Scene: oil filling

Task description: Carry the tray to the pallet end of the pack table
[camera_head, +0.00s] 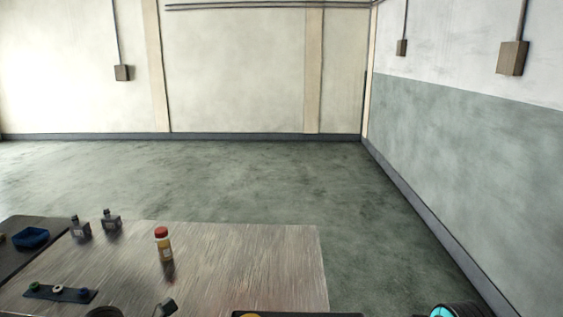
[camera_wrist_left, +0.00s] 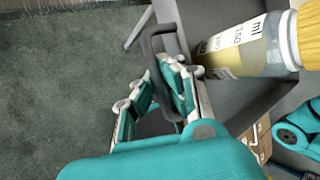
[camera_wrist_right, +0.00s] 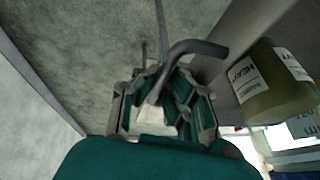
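A dark grey tray (camera_wrist_left: 200,14) shows in the left wrist view, with a dark looped handle (camera_wrist_left: 150,45). My left gripper (camera_wrist_left: 172,80) has its fingers closed around this handle. In the right wrist view, my right gripper (camera_wrist_right: 160,88) is closed on the tray's other handle (camera_wrist_right: 196,48). The tray carries a clear measuring bottle (camera_wrist_left: 250,45) with a yellow top and a container labelled HEAVY (camera_wrist_right: 265,85). In the head view only a dark strip, apparently the tray's edge (camera_head: 310,314), shows at the bottom; most of it is out of frame.
A wooden-topped table (camera_head: 225,265) stands at lower left, holding a red-capped bottle (camera_head: 163,244) and a dark strip with small rings (camera_head: 60,293). Two small dark bottles (camera_head: 111,220) and a blue bin (camera_head: 31,238) stand farther left. Open floor (camera_head: 380,230) lies beyond and right of the table.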

